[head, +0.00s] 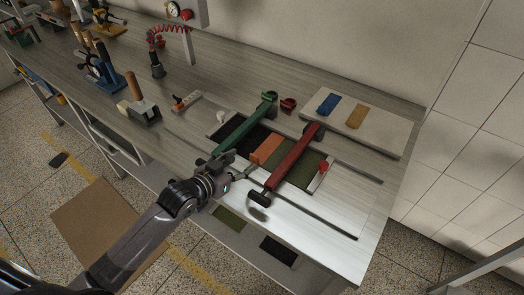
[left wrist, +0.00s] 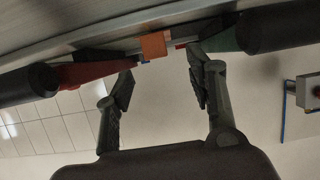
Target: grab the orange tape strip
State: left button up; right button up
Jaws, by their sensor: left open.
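The orange tape strip (head: 266,149) lies on the bench between a green clamp bar (head: 236,132) and a red clamp bar (head: 291,160). Its near end faces my left gripper. In the left wrist view, the orange strip (left wrist: 154,45) shows beyond and between the fingertips, with the red bar (left wrist: 92,73) to the left and the green bar (left wrist: 222,40) to the right. My left gripper (head: 241,169) is open and empty, at the front edge of the bench, apart from the strip. My right gripper is not in view.
A pale board (head: 385,127) with a blue patch (head: 328,104) and a tan patch (head: 355,117) lies behind the red bar. The bench's front right corner is clear.

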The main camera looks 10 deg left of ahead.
aim_at(253, 157)
pick_arm(q)
jog(key=shift+d+p+x, duration=0.15)
jog(key=shift+p+x, duration=0.2)
jog(key=shift+x, duration=1)
jog(key=shift+d+p+x, duration=0.15)
jog(key=shift+p+x, duration=0.15)
jog(key=shift+x, duration=1.1)
jog(key=shift+s, duration=0.15)
jog(key=shift+c, duration=0.5)
jog(key=c, duration=0.7)
jog(key=shift+c, duration=0.2)
